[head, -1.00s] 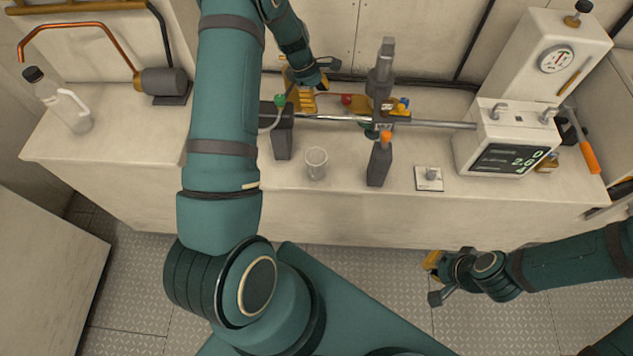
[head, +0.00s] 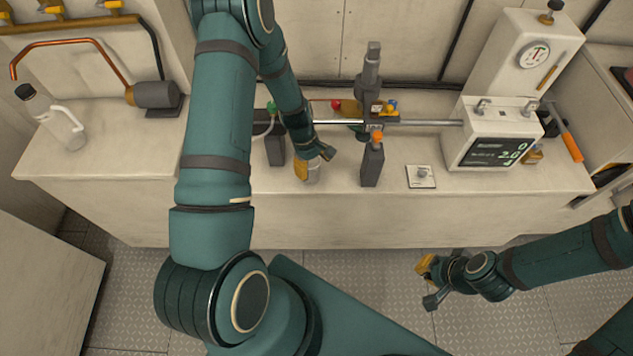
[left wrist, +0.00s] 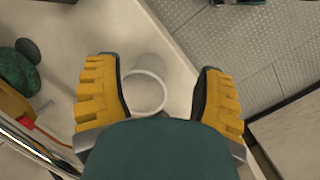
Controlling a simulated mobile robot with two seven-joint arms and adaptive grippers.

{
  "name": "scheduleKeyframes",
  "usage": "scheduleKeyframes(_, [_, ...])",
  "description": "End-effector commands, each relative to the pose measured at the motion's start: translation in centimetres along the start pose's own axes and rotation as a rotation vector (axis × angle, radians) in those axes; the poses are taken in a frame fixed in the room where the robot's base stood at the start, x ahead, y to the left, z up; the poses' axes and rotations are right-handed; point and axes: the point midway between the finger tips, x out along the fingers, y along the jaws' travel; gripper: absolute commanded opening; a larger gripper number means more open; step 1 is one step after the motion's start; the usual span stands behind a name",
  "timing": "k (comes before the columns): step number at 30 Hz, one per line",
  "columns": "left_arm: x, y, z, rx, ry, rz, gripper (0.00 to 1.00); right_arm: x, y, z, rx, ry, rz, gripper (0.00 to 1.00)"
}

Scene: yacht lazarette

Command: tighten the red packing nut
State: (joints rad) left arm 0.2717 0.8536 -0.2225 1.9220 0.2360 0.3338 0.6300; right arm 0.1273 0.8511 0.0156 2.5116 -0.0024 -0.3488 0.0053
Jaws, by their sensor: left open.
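A small red part (head: 336,105), which looks like the packing nut, sits left of the upright grey post, by the horizontal metal rod (head: 425,122). A red part also shows at the left edge of the left wrist view (left wrist: 27,122). My left gripper (head: 314,166) is open over the counter's front, away from the red part. My right gripper (head: 430,283) is open and empty, in front of the counter.
A grey upright post (head: 371,70) and a dark block with an orange top (head: 372,165) stand right of the cup. Further right are a white switch plate (head: 421,176) and a display box (head: 495,135). The counter's left front is clear.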

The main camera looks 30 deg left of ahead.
Motion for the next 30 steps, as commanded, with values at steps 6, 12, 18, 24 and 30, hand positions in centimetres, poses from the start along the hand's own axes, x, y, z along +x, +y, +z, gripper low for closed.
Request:
scheduleKeyframes(6, [1.9,-1.4,2.2,0.117,-0.001,-0.01,0.69,0.2,0.1,0.0,0.0,0.0,0.0,0.0])
scheduleKeyframes(12, [2.6,-2.1,3.2,0.172,-0.001,-0.012,0.69,0.2,0.1,0.0,0.0,0.0,0.0,0.0])
scheduleKeyframes(18, [2.7,-2.2,3.4,0.182,-0.001,-0.013,0.69,0.2,0.1,0.0,0.0,0.0,0.0,0.0])
scheduleKeyframes(24, [2.7,-2.2,3.4,0.181,-0.001,-0.012,0.69,0.2,0.1,0.0,0.0,0.0,0.0,0.0])
scheduleKeyframes(30, [2.7,-2.1,3.4,0.18,0.0,-0.012,0.69,0.2,0.1,0.0,0.0,0.0,0.0,0.0])
